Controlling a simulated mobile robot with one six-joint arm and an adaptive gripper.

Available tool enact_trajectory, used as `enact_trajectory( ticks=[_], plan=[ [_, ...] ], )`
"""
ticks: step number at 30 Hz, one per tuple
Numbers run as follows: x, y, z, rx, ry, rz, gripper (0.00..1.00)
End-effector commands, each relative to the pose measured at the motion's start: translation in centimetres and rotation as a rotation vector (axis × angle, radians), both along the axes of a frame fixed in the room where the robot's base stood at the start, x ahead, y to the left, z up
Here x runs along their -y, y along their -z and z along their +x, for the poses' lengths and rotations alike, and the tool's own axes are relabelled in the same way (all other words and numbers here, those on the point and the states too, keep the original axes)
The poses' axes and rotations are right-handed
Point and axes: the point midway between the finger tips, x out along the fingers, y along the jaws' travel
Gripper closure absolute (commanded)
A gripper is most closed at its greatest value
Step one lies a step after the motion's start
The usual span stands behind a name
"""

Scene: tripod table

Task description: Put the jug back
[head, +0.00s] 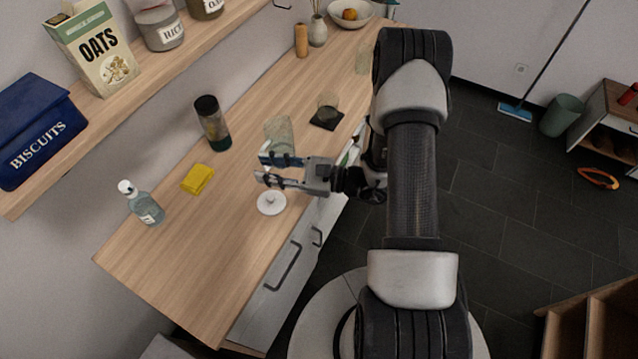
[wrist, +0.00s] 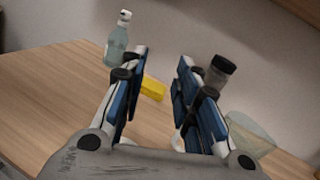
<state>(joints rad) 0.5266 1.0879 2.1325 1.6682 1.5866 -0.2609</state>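The jug seems to be the clear, greenish glass vessel (head: 280,132) standing on the wooden counter just beyond my gripper in the head view. I cannot make out a handle. In the wrist view its wide glass shape (wrist: 252,135) shows at the lower right, outside the fingers. My gripper (head: 262,169) is open and empty, with its blue-padded fingers (wrist: 158,88) apart. In the head view the upper finger overlaps the foot of the glass; I cannot tell whether they touch. A white round disc with a knob (head: 271,203) lies near the counter's front edge, below my gripper.
A dark-lidded bottle (head: 212,124), yellow sponge (head: 198,179) and soap bottle (head: 142,203) stand toward the wall. A tumbler (head: 327,106) stands on a black coaster (head: 323,124). A wooden shelf (head: 150,85) overhangs the back. The counter's near-left end (head: 180,285) is clear.

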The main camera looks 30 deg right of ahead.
Motion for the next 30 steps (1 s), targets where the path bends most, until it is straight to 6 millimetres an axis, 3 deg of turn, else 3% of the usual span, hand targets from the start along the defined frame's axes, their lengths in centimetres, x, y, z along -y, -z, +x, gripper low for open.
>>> enact_trajectory(
  ticks=[1,6,10,13,17,21,30],
  plan=[
    [-1.7,-2.9,-0.7,0.044,-0.103,-0.054,0.71],
    [-6.3,-9.1,-5.7,0.156,-0.435,-0.259,0.71],
    [-8.2,-12.1,-10.4,0.246,-0.662,-0.456,0.71],
    [-8.5,-13.6,-14.0,0.32,-0.816,-0.631,0.71],
    [-7.5,-14.9,-18.0,0.423,-0.983,-0.882,0.71],
    [-5.2,-16.0,-21.0,0.545,-1.116,-1.179,0.71],
    [0.9,-19.5,-23.1,0.799,-1.205,-1.803,0.71]
  ],
)
